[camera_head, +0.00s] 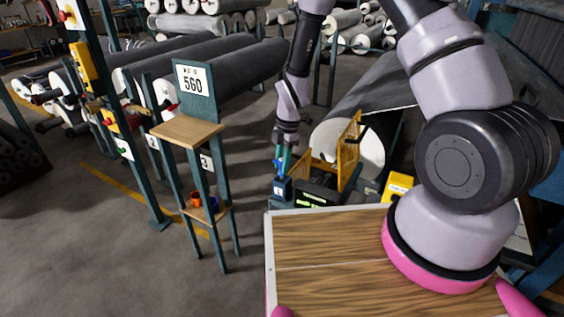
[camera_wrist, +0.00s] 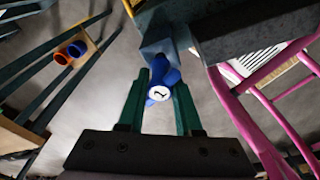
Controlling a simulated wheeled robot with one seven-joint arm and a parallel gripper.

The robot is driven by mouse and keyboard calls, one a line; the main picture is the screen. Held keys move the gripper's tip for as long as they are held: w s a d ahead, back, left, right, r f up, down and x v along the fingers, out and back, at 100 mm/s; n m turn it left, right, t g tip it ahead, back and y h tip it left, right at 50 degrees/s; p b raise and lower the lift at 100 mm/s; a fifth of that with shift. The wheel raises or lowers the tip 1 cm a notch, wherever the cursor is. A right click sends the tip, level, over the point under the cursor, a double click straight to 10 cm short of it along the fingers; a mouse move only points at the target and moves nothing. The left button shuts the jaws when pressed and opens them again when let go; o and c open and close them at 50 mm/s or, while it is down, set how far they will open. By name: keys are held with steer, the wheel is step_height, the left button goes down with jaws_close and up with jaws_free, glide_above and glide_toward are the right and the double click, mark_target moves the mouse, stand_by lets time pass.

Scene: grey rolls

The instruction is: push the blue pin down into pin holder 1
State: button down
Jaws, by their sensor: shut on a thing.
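The blue pin (camera_wrist: 159,90) has a white end marked 1 and sits between the green fingers of my gripper (camera_wrist: 160,105) in the wrist view. My gripper is shut on it. In the head view my gripper (camera_head: 283,160) points down over a small blue holder (camera_head: 282,188) with a white label, which I take as pin holder 1. The blue-grey holder also shows in the wrist view (camera_wrist: 162,38), just beyond the pin. The pin's far end meets the holder there; how deep it sits is hidden.
A yellow frame (camera_head: 349,150) and a large roll (camera_head: 375,135) stand just right of the holder. A post with sign 560 (camera_head: 195,82) and small wooden shelves stands to the left, with an orange cup (camera_head: 196,199) and a blue cup (camera_head: 213,204) on the lower shelf.

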steer(key=shift+f, duration=1)
steer(key=c, duration=0.5)
jaws_free()
steer(key=r, duration=0.3)
steer(key=d+r, duration=0.1)
steer(key=r, duration=0.6)
steer(key=shift+w+d+r, duration=0.25)
steer(key=shift+w+r, duration=0.1)
